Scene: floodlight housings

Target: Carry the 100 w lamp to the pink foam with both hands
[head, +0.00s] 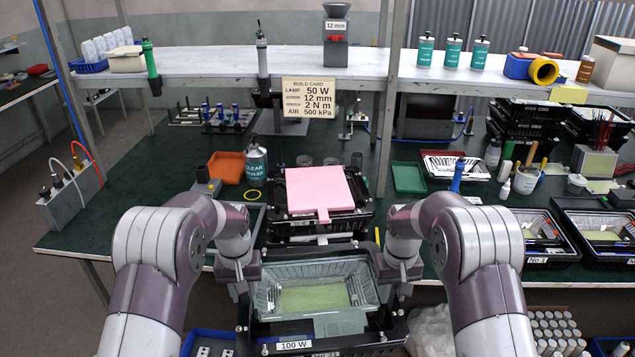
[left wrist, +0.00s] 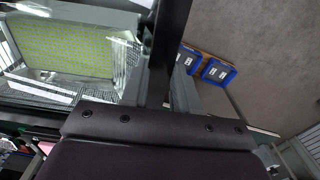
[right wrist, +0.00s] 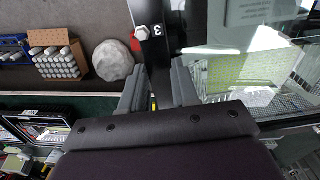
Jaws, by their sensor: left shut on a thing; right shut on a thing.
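The 100 W lamp (head: 293,345) is a black-framed floodlight housing with a silvery reflector and a yellow-green LED panel, labelled "100 W" at its front. It is held level in front of the bench edge, between my arms. My left gripper (head: 240,280) is shut on its left side bracket; the bracket crosses the left wrist view (left wrist: 168,50). My right gripper (head: 402,275) is shut on the right bracket, seen in the right wrist view (right wrist: 155,50). The pink foam (head: 315,190) lies on a black housing on the bench, just beyond the lamp. My fingertips are partly hidden.
More housings (head: 541,238) sit at right.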

